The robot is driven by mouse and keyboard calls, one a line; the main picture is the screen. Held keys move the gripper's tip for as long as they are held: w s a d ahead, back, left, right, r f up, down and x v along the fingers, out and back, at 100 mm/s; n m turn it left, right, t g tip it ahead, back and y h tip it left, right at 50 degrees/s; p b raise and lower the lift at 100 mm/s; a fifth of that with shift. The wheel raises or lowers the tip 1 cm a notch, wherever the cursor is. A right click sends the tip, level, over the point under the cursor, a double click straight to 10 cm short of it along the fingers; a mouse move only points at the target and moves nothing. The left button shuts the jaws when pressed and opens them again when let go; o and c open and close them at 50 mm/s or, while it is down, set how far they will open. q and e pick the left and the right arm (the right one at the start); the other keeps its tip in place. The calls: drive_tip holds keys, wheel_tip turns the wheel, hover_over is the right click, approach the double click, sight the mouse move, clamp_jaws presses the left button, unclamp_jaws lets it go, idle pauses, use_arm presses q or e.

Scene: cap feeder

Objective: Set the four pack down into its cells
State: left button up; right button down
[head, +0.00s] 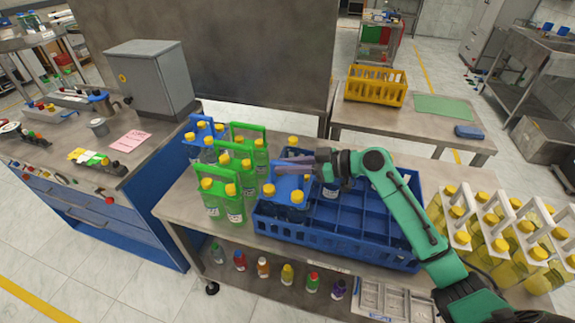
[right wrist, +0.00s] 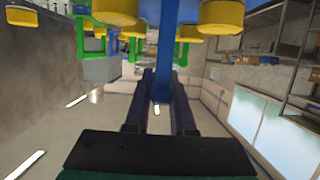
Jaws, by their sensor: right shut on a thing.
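My right gripper (head: 294,163) is shut on the handle of a blue four pack (head: 286,184), whose bottles have yellow caps. The pack is at the left end of the blue crate (head: 335,238), over or partly inside its left cells. The crate wall and my gripper hide its lower part, so I cannot tell whether it rests on the crate floor. The right wrist view shows the blue handle (right wrist: 163,65) between my gripper's dark fingers (right wrist: 162,103), with yellow caps around it. Several cells to the right look empty. My left gripper is not in view.
Green four packs (head: 222,195) stand close to the crate's left side, with another blue pack (head: 200,135) behind them. White-handled packs of yellow bottles (head: 500,240) stand at the right. Small bottles (head: 262,267) line the shelf below. A yellow crate (head: 376,88) sits on the back table.

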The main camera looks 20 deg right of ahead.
drive_tip(key=shift+f, duration=0.15)
drive_tip(key=c, duration=0.8)
unclamp_jaws()
drive_tip(key=shift+o, duration=0.6)
drive_tip(key=shift+s, duration=0.1)
drive_tip(key=shift+f, duration=0.2)
drive_tip(key=shift+s+d+b, duration=0.1)
drive_tip(key=shift+d+b, duration=0.2)
drive_tip(key=shift+b, duration=0.1)
drive_tip(key=b+v, duration=0.4)
drive_tip(key=v, duration=1)
drive_tip(key=shift+r, duration=0.35)
drive_tip(key=shift+s+a, duration=0.1)
